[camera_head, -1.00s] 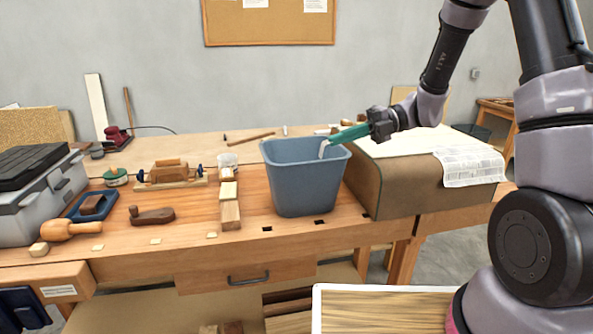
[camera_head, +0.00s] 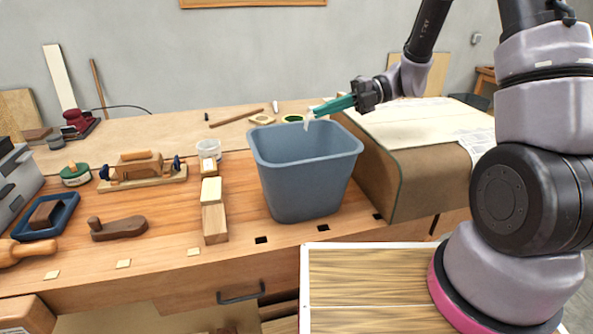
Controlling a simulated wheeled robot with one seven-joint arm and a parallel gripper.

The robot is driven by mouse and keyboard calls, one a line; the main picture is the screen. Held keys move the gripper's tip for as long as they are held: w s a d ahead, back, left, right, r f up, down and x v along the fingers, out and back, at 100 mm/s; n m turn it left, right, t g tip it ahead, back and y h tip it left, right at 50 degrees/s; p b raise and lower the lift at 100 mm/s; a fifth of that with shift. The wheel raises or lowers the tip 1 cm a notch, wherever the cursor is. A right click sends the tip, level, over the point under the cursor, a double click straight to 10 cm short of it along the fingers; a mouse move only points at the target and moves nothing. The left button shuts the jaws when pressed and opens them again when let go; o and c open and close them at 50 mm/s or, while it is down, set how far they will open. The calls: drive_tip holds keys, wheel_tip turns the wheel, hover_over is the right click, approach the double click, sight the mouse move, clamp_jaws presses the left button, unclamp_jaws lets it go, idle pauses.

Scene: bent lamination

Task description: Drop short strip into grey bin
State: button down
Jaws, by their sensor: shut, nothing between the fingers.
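The grey bin (camera_head: 305,185) is a blue-grey open-topped tub standing upright on the wooden workbench. My gripper (camera_head: 311,119) comes in from the right with its green fingers pointing left. Its pale tips show at the bin's far rim, and they look to be above it. The fingers are shut and I see nothing held between them. I cannot make out a short strip anywhere in view. The bin's floor is hidden behind its front wall.
A brown block with a pale sheet on top (camera_head: 415,165) stands right of the bin. Wooden blocks (camera_head: 213,210), a white cup (camera_head: 208,149) and a hand plane (camera_head: 140,170) stand to its left. A white-edged wooden tray (camera_head: 365,275) is in front.

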drive_tip(key=shift+f, duration=1.75)
drive_tip(key=c, duration=1.1)
unclamp_jaws()
drive_tip(key=shift+o, duration=0.2)
drive_tip(key=v, duration=1)
drive_tip(key=shift+d, duration=0.4)
drive_tip(key=shift+r, duration=0.2)
